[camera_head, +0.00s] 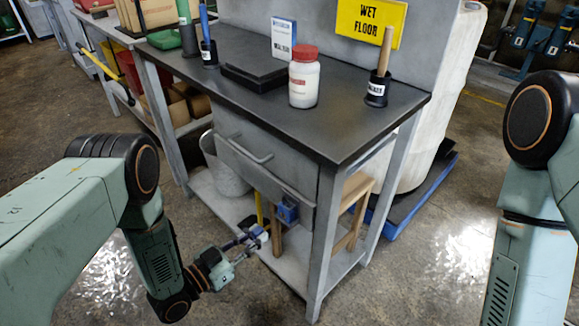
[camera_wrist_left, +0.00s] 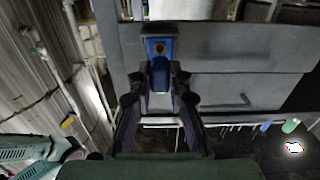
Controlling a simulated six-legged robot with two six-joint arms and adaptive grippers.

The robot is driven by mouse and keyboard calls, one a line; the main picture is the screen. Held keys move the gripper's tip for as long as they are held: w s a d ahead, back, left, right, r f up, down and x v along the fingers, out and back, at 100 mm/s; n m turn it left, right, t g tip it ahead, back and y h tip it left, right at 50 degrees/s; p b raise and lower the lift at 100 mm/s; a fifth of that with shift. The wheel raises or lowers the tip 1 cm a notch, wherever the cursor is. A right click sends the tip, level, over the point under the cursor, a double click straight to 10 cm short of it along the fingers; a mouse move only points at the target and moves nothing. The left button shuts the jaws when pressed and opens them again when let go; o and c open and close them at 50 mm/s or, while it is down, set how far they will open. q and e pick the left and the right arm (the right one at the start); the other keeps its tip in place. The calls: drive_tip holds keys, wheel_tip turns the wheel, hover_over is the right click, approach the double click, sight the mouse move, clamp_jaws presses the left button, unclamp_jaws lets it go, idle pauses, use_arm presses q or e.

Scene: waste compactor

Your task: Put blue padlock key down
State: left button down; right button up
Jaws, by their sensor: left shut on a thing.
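My left gripper (camera_head: 252,240) reaches in low from the left, in front of the grey workbench (camera_head: 290,134). In the left wrist view its two fingers (camera_wrist_left: 159,88) are closed on a blue piece, the blue padlock key (camera_wrist_left: 160,74). A blue padlock (camera_head: 287,211) is on the front of the bench below the drawers, just beyond the gripper. It also shows in the left wrist view (camera_wrist_left: 158,48), straight ahead of the key. I cannot tell whether the key touches the padlock; the key's far end is hidden. My right gripper is out of the picture.
The bench top holds a white bottle with a red lid (camera_head: 304,80), a black cup (camera_head: 376,92) with a wooden handle, and a black block (camera_head: 255,76). A wooden stool (camera_head: 352,200) stands under the bench. Concrete floor is free in front.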

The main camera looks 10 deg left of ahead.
use_arm(q)
drive_tip(key=s+a+r, duration=0.1)
drive_tip(key=s+r, duration=0.1)
drive_tip(key=s, duration=0.5)
wheel_tip(320, 180, up, 16)
drive_tip(key=a+n+t+y, duration=0.1)
drive_tip(key=a+y, duration=0.1)
drive_tip(key=shift+w+a+f+n+t, duration=0.25)
drive_tip(key=shift+n+t, duration=0.05)
drive_tip(key=shift+n, duration=0.1)
drive_tip(key=shift+d, duration=0.1)
